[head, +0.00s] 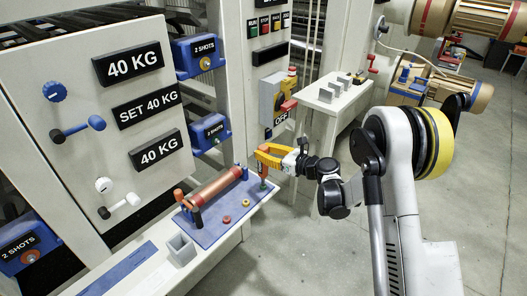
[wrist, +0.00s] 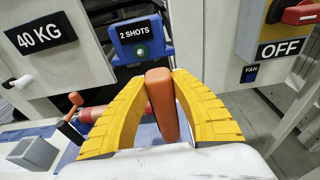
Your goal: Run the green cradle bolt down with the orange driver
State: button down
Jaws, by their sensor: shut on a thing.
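My gripper (head: 266,155) has its yellow fingers closed around the orange driver (wrist: 162,103). In the wrist view the driver's handle stands nearly upright between the fingers (wrist: 163,78). In the head view the driver's lower part (head: 264,171) shows below the fingers. A small green piece (head: 263,184), seemingly the green cradle bolt, shows beneath it at the right end of the blue plate. Whether the driver's tip touches it I cannot tell. The cradle holds a copper-red roller (head: 216,187); the roller also shows partly behind the left finger in the wrist view (wrist: 97,112).
The blue plate (head: 208,238) carries small red and yellow rings (head: 227,219). A grey square cup (head: 181,249) stands on the ledge to the left. Blue "2 SHOTS" units (head: 209,131) and the "OFF" switch box (head: 278,100) stand behind. Floor on the right is open.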

jog(key=shift+s+f, duration=0.1)
jog(key=shift+f, duration=0.85)
dwell(1.0)
jog(key=shift+r, duration=0.2)
jog(key=shift+r+p, duration=0.35)
jog(key=shift+r, duration=0.4)
jog(key=shift+r+p, duration=1.6)
jog(key=shift+r, duration=1.3)
